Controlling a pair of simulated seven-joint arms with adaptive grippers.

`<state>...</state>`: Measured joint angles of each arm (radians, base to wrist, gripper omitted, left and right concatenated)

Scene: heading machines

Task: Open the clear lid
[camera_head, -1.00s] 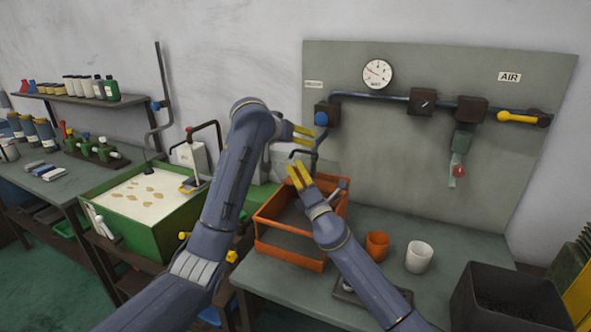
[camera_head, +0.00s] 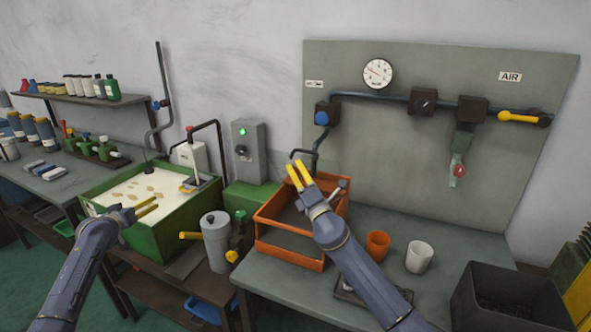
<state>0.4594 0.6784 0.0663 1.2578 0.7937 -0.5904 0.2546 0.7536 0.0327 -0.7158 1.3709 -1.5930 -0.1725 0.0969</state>
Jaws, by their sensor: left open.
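I cannot make out a clear lid for certain. An orange open-framed box (camera_head: 262,247) stands on the grey bench, and I cannot tell whether any panel on it is clear. My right gripper (camera_head: 298,174) is above the back part of this box, with its yellow fingers pointing up and away. The gap between them is too small to judge. My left gripper (camera_head: 148,209) is open and empty over the front right part of the green tank (camera_head: 152,240) of pale liquid.
A grey cylinder (camera_head: 215,243) with yellow-handled valves stands between tank and orange box. An orange cup (camera_head: 377,245), a white cup (camera_head: 419,256) and a black bin (camera_head: 507,302) are on the right. A panel (camera_head: 430,140) with a gauge and pipes rises behind.

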